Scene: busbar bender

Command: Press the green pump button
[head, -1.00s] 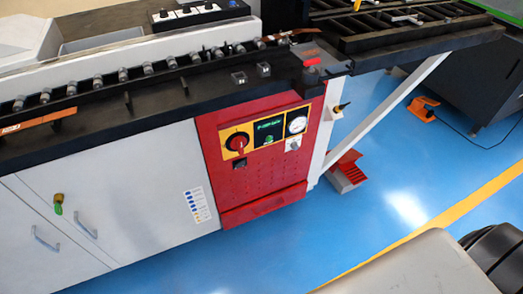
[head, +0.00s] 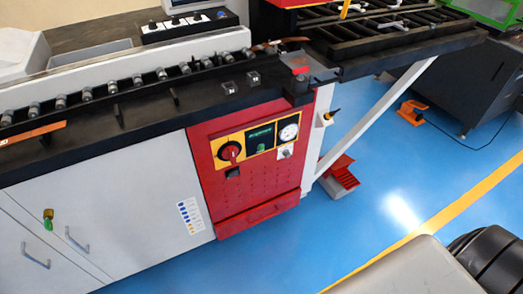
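The red control cabinet (head: 262,190) of the machine stands in the middle of the head view. On its yellow-edged panel is a small green button (head: 261,149), just below a dark display with green lettering (head: 260,137). A red rotary knob (head: 230,151) is to the left of the button, and a round white gauge (head: 289,132) is to the right. Nothing covers the button; it is too small to tell whether it is pushed in. Neither of my grippers is in view.
A black worktop (head: 150,110) with a row of rollers overhangs the cabinet. A white diagonal brace (head: 375,118) and a red foot pedal (head: 338,178) are to its right. An orange pedal (head: 411,112) lies farther back. The blue floor (head: 310,235) before the cabinet is clear.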

